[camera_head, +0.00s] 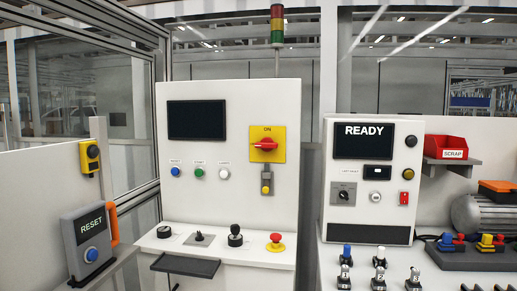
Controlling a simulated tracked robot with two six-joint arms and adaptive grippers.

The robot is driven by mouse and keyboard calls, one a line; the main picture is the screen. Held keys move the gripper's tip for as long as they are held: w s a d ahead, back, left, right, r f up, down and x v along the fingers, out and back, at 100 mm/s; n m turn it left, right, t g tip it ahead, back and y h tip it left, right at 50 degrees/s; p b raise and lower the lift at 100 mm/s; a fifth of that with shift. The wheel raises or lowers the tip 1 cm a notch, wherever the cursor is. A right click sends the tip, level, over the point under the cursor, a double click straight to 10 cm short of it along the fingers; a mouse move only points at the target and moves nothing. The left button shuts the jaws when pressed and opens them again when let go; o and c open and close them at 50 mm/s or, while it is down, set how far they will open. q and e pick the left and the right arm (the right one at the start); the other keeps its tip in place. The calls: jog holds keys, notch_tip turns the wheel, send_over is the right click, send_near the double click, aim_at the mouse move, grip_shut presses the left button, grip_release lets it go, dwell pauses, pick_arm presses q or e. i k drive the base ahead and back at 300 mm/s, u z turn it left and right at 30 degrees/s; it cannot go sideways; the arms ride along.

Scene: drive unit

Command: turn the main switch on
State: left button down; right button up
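The main switch is a red rotary handle (265,144) on a yellow plate (278,133) on the white control cabinet (230,95). The word ON stands at the top of the plate. The handle lies roughly horizontal, not pointing up at ON. The dark screen (196,120) on the same cabinet is blank. Neither of my grippers is in view. Nothing covers the switch.
A console ledge in front of the cabinet carries a red emergency button (275,239) and black knobs (235,236). A RESET box (90,241) stands at left. A panel with a READY screen (378,140) and a red scrap bin (446,146) are at right.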

aim_at(267, 144)
jog(key=u, duration=0.1)
jog(key=i, duration=1)
jog(key=z, duration=0.05)
